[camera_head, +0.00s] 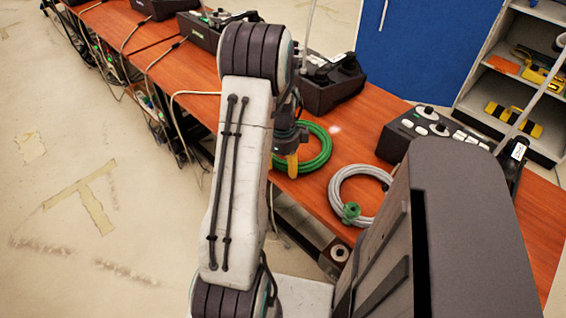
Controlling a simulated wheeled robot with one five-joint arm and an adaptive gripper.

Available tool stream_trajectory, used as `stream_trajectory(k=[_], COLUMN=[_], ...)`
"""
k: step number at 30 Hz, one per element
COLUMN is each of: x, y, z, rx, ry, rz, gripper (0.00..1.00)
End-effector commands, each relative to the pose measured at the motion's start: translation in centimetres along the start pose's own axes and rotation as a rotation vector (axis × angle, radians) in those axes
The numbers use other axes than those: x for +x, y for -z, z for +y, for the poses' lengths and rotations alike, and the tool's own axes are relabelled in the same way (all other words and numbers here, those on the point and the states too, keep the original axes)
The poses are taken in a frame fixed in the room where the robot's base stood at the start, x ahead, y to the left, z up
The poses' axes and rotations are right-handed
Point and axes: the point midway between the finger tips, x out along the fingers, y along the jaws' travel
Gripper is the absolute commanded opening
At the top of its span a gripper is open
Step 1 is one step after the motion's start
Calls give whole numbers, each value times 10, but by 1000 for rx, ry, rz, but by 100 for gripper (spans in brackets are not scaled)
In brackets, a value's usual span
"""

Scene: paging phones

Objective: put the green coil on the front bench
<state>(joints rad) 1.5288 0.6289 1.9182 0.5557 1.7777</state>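The green coil (318,151) lies on the orange-brown wooden bench (376,115), left of a grey coil. My arm covers its left side. My gripper (291,163) hangs over the left part of the green coil, with a yellow-orange fingertip pointing down. My arm hides much of the gripper, so I cannot tell whether its fingers are apart or whether it touches the coil. I cannot tell from this view which bench is the front one.
A grey coil with a green clip (351,211) lies beside the green coil. Black paging consoles stand behind, one at the right (433,128) and one further back (328,84). A shelf unit (505,85) and blue panel (422,45) stand behind. Open floor (95,190) lies left.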

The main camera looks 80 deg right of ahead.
Motion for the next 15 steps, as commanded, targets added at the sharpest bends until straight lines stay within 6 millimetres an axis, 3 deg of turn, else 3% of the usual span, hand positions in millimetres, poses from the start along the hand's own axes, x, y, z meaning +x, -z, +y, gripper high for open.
stream_trajectory(k=[9, 15], x=[-2, -22], y=[0, 0], z=[0, -1], rx=[0, 0], ry=[1, 4], rz=[0, -1], gripper=[60, 60])
